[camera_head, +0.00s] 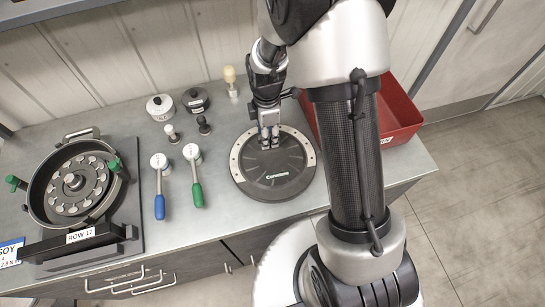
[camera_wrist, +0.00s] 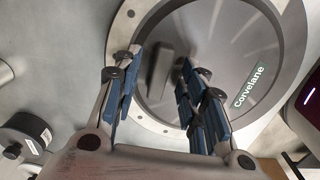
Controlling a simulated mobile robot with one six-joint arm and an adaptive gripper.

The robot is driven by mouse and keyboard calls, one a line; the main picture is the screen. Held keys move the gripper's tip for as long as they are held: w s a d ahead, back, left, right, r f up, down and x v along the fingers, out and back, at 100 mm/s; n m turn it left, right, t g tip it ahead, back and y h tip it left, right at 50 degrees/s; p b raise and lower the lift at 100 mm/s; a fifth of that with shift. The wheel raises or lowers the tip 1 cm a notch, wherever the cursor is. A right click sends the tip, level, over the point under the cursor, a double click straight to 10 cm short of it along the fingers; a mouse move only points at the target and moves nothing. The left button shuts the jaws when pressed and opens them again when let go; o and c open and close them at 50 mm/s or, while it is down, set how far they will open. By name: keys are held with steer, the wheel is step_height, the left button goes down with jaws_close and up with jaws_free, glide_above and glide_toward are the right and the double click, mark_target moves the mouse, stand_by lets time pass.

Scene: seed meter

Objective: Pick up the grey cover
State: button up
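The grey cover (camera_head: 277,182), a round dark disc with a paler rim and "Corvelane" on it, lies flat on the bench. It fills much of the wrist view (camera_wrist: 225,45), where a short raised grip (camera_wrist: 160,70) stands on it. My gripper (camera_head: 269,136) points down over the cover's back part. In the wrist view its blue-padded fingers (camera_wrist: 158,80) are open, with the raised grip showing in the gap between them. A gap shows on each side of the grip. I cannot tell how far the fingertips reach down beside it.
A seed meter housing (camera_head: 75,185) stands at left. Blue-handled (camera_head: 160,200) and green-handled (camera_head: 196,190) tools lie left of the cover. Two round weights (camera_head: 160,107) (camera_head: 195,100) and small knobbed pieces stand behind them. A red bin (camera_head: 398,115) is at right, partly behind my arm.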

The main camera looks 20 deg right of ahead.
jaws_close()
steer(key=shift+r, duration=0.1)
stand_by(0.4)
